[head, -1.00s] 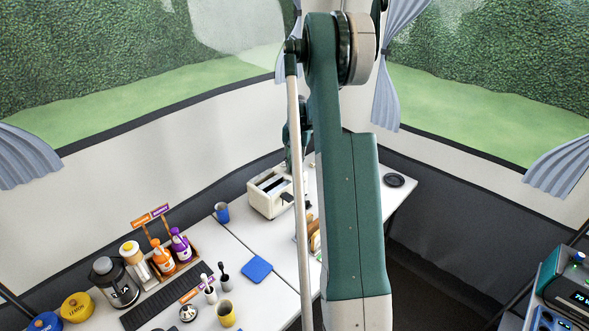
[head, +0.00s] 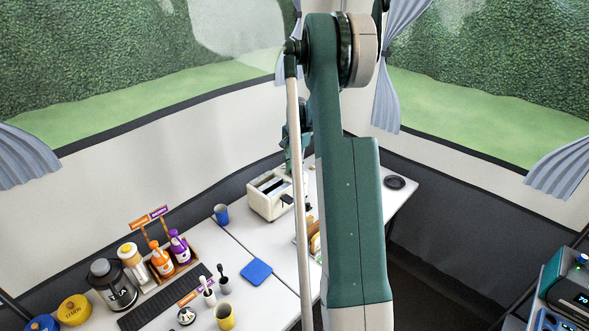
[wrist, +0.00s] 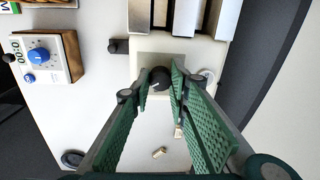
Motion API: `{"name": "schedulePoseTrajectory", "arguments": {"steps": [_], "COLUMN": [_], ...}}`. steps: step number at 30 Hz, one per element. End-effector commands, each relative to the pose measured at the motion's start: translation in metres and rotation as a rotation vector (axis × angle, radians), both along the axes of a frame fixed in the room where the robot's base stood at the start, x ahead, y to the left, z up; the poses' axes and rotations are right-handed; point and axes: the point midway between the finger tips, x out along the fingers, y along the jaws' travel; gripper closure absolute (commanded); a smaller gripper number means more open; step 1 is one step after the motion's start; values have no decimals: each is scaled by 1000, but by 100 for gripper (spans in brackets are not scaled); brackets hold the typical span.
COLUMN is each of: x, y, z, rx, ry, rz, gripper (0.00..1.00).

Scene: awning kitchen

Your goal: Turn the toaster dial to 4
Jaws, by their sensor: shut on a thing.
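The cream toaster (wrist: 190,48) fills the top middle of the wrist view, with its slots at the top edge. Its black dial (wrist: 160,77) is on the panel facing my gripper; a short pale pointer mark shows, but I cannot read any numbers. My gripper (wrist: 161,82) has its green fingers on either side of the dial, shut on it. In the head view the toaster (head: 264,204) stands on the white counter, partly behind my arm. The dial and fingertips are hidden there.
A black lever (wrist: 118,46) sticks out of the toaster's side. A device with a blue knob (wrist: 39,55) is at the left. Small tan pieces (wrist: 159,153) lie on the counter. A blue cup (head: 221,213) stands left of the toaster; a blue square (head: 257,270) lies nearer.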

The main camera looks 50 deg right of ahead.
Motion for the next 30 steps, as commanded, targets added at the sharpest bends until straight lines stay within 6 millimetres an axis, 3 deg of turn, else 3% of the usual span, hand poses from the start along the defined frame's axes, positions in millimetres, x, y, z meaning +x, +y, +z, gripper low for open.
{"name": "schedulePoseTrajectory", "arguments": {"steps": [2, 3, 6, 20, 30], "x": [0, 0, 0, 0, -2], "y": [0, 0, 0, 0, 0], "z": [0, 0, 0, 4, 37], "rx": [0, 0, 0, 0, 0], "ry": [-1, -1, -1, 0, 0], "rz": [0, 1, 1, 1, 1], "gripper": [94, 80, 67, 66, 66]}}
